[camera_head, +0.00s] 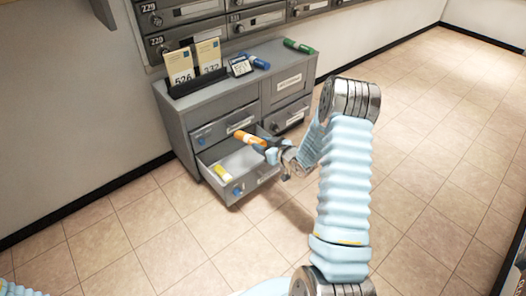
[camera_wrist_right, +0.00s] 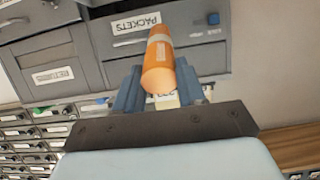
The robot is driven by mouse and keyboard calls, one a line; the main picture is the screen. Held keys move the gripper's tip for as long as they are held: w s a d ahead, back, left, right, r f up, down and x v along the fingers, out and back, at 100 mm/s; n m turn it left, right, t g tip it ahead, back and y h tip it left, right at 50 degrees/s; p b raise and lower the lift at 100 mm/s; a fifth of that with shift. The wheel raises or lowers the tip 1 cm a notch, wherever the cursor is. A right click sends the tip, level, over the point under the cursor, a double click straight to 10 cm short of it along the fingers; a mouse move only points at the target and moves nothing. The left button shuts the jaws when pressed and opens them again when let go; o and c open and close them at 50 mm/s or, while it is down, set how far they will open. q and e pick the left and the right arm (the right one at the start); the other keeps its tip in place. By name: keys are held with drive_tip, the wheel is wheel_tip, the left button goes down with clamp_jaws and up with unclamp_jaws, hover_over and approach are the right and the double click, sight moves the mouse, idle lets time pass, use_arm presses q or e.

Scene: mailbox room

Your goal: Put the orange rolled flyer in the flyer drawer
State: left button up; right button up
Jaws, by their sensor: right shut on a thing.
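The orange rolled flyer (camera_head: 248,138) is held in my right gripper (camera_head: 268,146), above the open lower-left drawer (camera_head: 237,175) of the grey cabinet. In the right wrist view the flyer (camera_wrist_right: 158,60) sits between the two fingers of the gripper (camera_wrist_right: 158,88), with its near end toward the camera. The open drawer holds a yellow item (camera_head: 222,172) and has a blue knob on its front. The drawer's label is partly hidden by my arm. My left gripper is not in view.
The cabinet top (camera_head: 222,84) bears two number cards (camera_head: 194,65), a blue roll (camera_head: 257,62) and a green roll (camera_head: 299,46). A closed drawer (camera_head: 222,126) is above the open one. Mailboxes (camera_head: 190,20) line the wall. The tiled floor at right is clear.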

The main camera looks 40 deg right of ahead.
drive_tip(key=shift+d+f, duration=0.2)
drive_tip(key=shift+d, duration=0.2)
drive_tip(key=shift+f, duration=0.2)
drive_tip(key=w+f+b, duration=0.7)
drive_tip(key=f+b, duration=0.2)
drive_tip(key=f, duration=0.1)
drive_tip(key=shift+w+a+f, duration=0.2)
drive_tip(key=shift+w, duration=0.1)
drive_tip(key=o, duration=1.1)
drive_tip(key=p+v, duration=0.2)
drive_tip(key=v, duration=1.2)
drive_tip(key=shift+w+r, duration=0.1)
